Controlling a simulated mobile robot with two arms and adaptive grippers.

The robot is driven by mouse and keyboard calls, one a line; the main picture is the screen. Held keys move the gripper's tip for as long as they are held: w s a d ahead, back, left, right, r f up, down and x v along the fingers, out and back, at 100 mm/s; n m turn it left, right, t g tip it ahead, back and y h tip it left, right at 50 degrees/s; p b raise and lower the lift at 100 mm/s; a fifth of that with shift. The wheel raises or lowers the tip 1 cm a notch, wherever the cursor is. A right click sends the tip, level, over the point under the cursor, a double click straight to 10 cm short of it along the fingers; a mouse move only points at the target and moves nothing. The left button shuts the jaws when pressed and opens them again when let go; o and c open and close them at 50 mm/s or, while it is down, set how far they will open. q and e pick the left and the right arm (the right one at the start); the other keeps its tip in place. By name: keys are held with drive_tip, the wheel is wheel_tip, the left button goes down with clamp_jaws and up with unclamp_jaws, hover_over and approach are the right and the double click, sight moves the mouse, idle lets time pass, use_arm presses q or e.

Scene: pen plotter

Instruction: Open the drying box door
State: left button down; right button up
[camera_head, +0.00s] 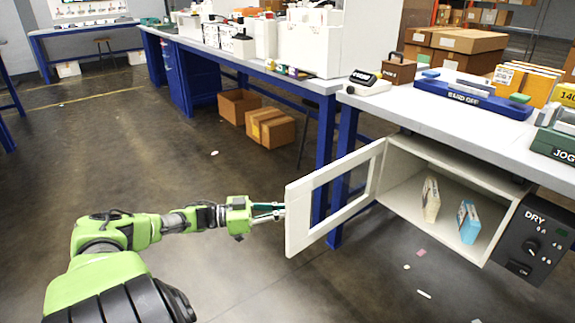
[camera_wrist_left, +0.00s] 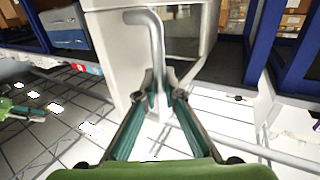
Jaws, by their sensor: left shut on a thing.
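The drying box (camera_head: 405,180) hangs under the workbench at the right, with a dark panel marked DRY (camera_head: 535,238) on its right side. Its white framed door (camera_head: 300,212) stands swung out wide to the left, so the inside shows. My left gripper (camera_head: 278,211) is at the door's outer left edge. In the left wrist view the fingers (camera_wrist_left: 160,92) are shut on the grey bent bar handle (camera_wrist_left: 145,18) of the door. In the head view the handle is too small to make out clearly. My right gripper is not in view.
A cream pack (camera_head: 431,199) and a blue pack (camera_head: 468,222) stand inside the box. The bench (camera_head: 400,112) above carries tools and boxes. A blue bench leg (camera_head: 343,160) stands behind the door. The floor at the left is mostly clear.

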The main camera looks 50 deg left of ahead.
use_arm(q)
drive_tip(key=c, duration=2.4)
unclamp_jaws()
drive_tip(key=v, duration=1.2)
drive_tip(key=shift+f, duration=0.1)
